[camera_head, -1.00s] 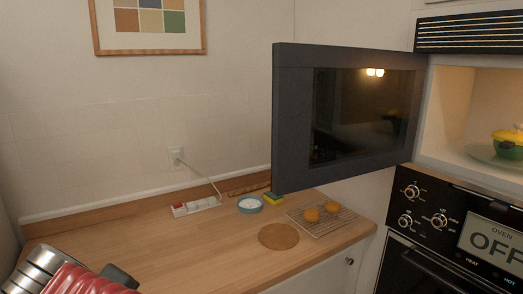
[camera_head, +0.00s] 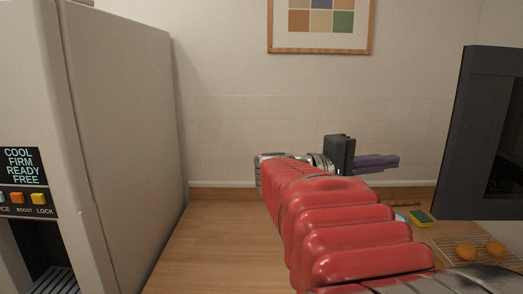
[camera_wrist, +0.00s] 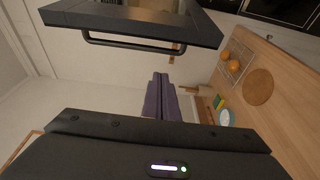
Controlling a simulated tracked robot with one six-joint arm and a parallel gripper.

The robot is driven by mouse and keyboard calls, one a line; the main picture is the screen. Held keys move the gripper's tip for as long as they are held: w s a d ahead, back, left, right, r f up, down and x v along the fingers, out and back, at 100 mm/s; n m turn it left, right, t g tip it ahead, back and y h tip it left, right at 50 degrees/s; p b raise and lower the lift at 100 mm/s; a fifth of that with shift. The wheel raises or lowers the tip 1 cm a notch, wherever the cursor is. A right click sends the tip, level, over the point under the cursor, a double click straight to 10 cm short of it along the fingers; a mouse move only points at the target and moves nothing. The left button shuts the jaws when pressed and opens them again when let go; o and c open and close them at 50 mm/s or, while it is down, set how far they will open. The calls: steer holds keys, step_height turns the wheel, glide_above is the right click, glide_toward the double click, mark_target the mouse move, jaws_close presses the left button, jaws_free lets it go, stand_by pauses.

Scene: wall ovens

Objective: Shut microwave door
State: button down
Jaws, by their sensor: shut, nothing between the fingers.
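The microwave door (camera_head: 480,135) is dark grey with a dark window and stands swung open at the right edge of the head view. In the wrist view the door (camera_wrist: 135,20) shows along the top, with a black bar handle (camera_wrist: 130,46) on its face. My gripper (camera_head: 378,162) has purple fingers, which are shut and empty. It is over the counter, to the left of the door and apart from it in the head view. In the wrist view the fingers (camera_wrist: 160,95) lie below the handle, with a gap between. The microwave's cavity is out of the head view now.
A wooden counter (camera_head: 205,245) runs below, with a wire rack (camera_head: 450,243) of orange buns and a yellow-green sponge (camera_head: 420,218). A tall beige appliance (camera_head: 120,130) stands at left. A framed picture (camera_head: 320,50) hangs on the back wall.

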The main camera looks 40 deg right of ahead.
steer(key=shift+d, duration=0.15)
steer(key=x, duration=1)
steer(key=shift+s+a, duration=1.35)
steer(key=shift+a, duration=0.25)
steer(key=shift+s, duration=0.1)
